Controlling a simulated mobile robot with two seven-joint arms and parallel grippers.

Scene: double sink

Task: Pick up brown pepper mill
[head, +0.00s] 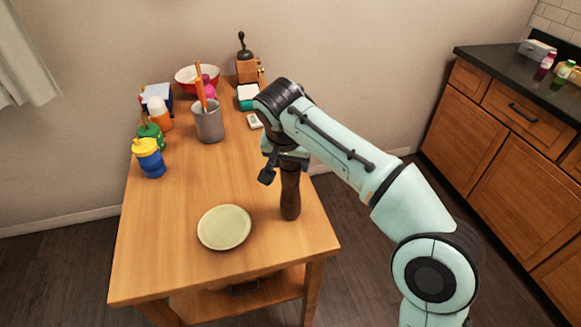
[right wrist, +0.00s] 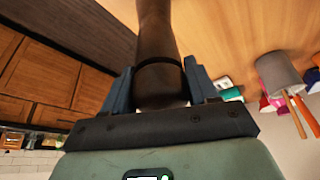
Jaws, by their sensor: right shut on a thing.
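The brown pepper mill (head: 290,193) stands upright near the right edge of the wooden table, to the right of a pale plate. My right gripper (head: 284,160) is shut on its upper part from above. In the right wrist view the dark brown mill (right wrist: 157,50) runs away between the two fingers of the right gripper (right wrist: 160,88). Its top is hidden by the gripper in the head view. I cannot tell whether its base touches the table. My left gripper is not in view.
The plate (head: 224,228) lies on the wooden table (head: 160,255). A grey utensil holder (head: 209,124), a blue and yellow cup (head: 149,160), a red-rimmed bowl (head: 190,81) and a coffee grinder (head: 248,68) stand toward the back. The front left tabletop is clear.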

